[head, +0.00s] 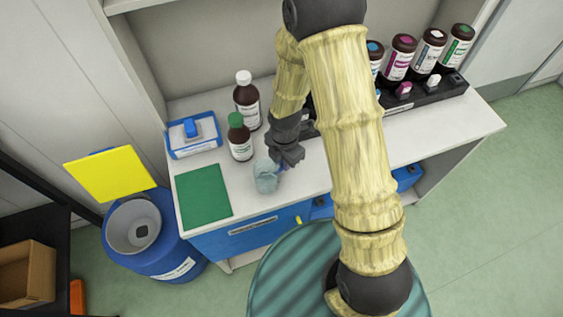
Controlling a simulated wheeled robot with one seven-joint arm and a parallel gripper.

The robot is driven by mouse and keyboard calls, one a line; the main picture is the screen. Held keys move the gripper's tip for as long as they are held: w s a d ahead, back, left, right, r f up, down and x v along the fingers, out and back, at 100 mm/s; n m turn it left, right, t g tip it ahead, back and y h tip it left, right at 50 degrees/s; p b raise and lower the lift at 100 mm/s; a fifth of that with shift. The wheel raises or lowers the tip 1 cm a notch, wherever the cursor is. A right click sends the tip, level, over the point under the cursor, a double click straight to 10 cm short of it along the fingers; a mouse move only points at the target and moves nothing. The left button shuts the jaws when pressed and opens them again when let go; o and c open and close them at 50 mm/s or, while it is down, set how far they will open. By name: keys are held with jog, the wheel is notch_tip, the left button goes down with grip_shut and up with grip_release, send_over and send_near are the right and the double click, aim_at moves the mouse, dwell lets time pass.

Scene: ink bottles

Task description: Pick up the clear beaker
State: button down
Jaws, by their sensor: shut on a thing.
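The clear beaker (265,176) is a small, pale bluish see-through cup near the front edge of the white counter, just right of the green mat. My gripper (282,163) is at the beaker's right side and is shut on it. The fingertips are small and partly hidden by the dark wrist. I cannot tell whether the beaker still touches the counter.
A green-capped brown bottle (239,140) and a white-capped one (246,103) stand close behind. A green mat (204,196) and a blue-and-white box (193,136) lie left. A black rack (426,96) with several bottles stands right.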

jog(key=shift+r, duration=4.8)
jog(key=shift+d, duration=0.1)
